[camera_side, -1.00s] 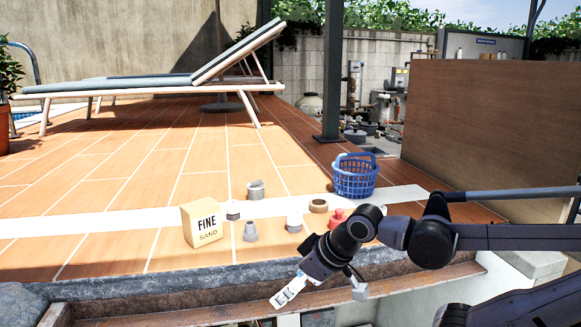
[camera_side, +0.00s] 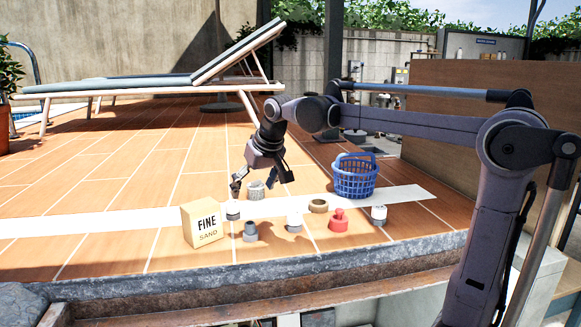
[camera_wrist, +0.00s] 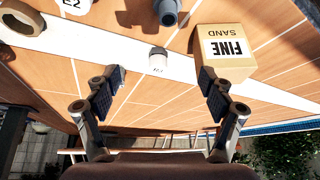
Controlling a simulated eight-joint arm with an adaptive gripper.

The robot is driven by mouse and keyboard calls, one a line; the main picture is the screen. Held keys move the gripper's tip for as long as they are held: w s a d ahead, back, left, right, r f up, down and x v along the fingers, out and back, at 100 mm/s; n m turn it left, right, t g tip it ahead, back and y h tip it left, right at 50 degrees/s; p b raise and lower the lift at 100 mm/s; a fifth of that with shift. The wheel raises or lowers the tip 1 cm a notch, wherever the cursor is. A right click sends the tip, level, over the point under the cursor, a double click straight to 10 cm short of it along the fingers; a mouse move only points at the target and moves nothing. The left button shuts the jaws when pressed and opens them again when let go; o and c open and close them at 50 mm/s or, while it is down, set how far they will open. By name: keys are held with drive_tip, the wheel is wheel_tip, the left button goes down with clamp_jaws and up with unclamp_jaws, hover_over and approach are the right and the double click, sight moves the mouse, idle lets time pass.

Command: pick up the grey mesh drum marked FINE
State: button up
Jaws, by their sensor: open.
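I cannot read FINE on any grey drum. FINE shows plainly only on the tan box marked FINE SAND (camera_side: 203,224), seen upside down in the wrist view (camera_wrist: 226,52). A squat grey cylinder (camera_side: 257,190) sits on the deck below my gripper in the side view; I cannot make out mesh, and I do not pick it out in the wrist view. A small pale cylinder with a dark end (camera_side: 233,211) stands beside the box; in the wrist view (camera_wrist: 158,62) it is ahead of the fingers, its marking too small to read. My gripper (camera_side: 262,182) is open and empty above the deck.
A grey stepped fitting (camera_side: 250,232), a white-bodied piece (camera_side: 294,222), a tan ring (camera_side: 318,206), a red piece (camera_side: 338,222) and a grey-and-white piece (camera_side: 379,215) stand nearby. A blue basket (camera_side: 355,180) is behind them. A lounger (camera_side: 150,88) stands farther back.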

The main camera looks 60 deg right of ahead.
drive_tip(key=w+d+m+g, duration=0.1)
drive_tip(key=w+d+m, duration=0.1)
drive_tip(key=w+d, duration=0.65)
drive_tip(key=m+g+h, duration=0.1)
drive_tip(key=m, duration=0.1)
hover_over(256, 183)
drive_tip(key=s+a, duration=0.2)
drive_tip(key=f, duration=0.2)
drive_tip(key=shift+x, duration=5.05)
drive_tip(key=shift+d, duration=0.2)
drive_tip(key=c, duration=1.3)
